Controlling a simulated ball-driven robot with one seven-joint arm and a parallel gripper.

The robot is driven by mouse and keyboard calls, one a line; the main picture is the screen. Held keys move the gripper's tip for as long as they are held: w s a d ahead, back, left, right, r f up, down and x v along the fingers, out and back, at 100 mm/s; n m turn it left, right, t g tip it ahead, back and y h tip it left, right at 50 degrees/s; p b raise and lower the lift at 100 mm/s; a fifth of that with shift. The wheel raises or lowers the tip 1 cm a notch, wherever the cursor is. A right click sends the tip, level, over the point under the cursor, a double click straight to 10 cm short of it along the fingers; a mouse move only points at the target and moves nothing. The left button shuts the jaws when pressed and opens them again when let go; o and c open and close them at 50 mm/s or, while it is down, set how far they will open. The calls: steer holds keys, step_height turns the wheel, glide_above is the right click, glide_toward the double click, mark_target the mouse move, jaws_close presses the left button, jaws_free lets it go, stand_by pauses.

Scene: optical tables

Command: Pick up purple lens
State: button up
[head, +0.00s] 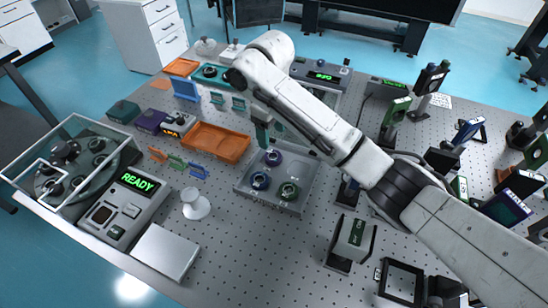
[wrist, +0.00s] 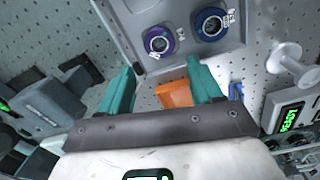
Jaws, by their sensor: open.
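The purple lens (head: 273,157) sits in the back of a grey tray (head: 240,187). In the wrist view the purple lens (wrist: 158,41) has a purple ring with a pale centre and lies just beyond the fingertips, apart from them. A blue lens (head: 260,181) and a green lens (head: 289,191) share the tray. The blue lens also shows in the wrist view (wrist: 210,24); the green one does not. My gripper (head: 263,140) has green fingers and is behind the purple lens. In the wrist view my gripper (wrist: 162,72) is open with nothing between its fingers.
An orange tray (head: 217,143) lies left of the grey tray. A white pedestal (head: 196,204), a console reading READY (head: 125,205) and a glass-covered box (head: 75,160) are farther left. Dark mounts (head: 351,243) stand at right. Bare perforated tabletop (head: 260,250) lies in front.

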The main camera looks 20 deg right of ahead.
mark_target(274, 156)
steer(key=f, duration=0.5)
steer(key=f+p, duration=0.1)
steer(key=f, duration=0.2)
steer(key=shift+s+d+f, duration=0.15)
steer(key=shift+d+f, duration=0.1)
jaws_close()
steer(key=shift+r, duration=0.1)
stand_by(0.4)
